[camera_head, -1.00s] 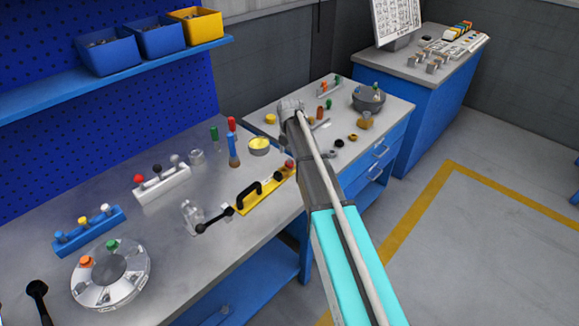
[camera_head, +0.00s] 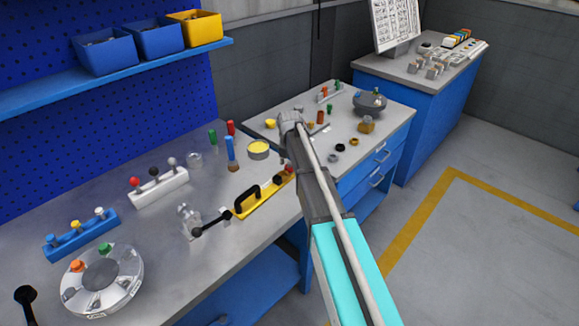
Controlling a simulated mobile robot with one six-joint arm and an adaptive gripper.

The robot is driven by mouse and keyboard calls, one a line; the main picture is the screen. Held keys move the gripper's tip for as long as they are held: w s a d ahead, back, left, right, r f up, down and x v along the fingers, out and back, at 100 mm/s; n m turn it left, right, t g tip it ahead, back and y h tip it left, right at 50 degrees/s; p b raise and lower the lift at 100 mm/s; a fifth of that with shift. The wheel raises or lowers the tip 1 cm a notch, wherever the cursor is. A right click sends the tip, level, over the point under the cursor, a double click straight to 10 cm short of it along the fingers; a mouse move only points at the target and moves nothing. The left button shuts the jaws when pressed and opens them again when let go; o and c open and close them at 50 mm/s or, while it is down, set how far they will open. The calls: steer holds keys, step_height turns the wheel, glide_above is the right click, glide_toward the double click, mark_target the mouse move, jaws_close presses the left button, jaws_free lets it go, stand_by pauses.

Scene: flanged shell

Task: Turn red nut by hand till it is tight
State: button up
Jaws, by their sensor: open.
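A red-topped piece (camera_head: 135,183), which may be the red nut, sits at the left end of a white rack (camera_head: 160,190) on the near bench. A round silver flanged shell (camera_head: 102,280) lies at the front left of that bench, with an orange and a green piece on top. A darker flanged shell (camera_head: 370,103) with blue and green pieces stands on the far bench. I see no red nut on either shell. My gripper (camera_head: 290,119) is over the near left part of the far bench, away from both shells. Its fingertips are small and partly hidden by my arm.
Small parts lie on the far bench (camera_head: 300,150). Floor at right is clear.

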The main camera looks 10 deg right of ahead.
steer(key=c, duration=1.2)
steer(key=shift+o, duration=0.2)
steer(key=shift+m, duration=2.9)
steer(key=o, duration=1.2)
steer(key=shift+c, duration=0.2)
steer(key=shift+n, duration=0.3)
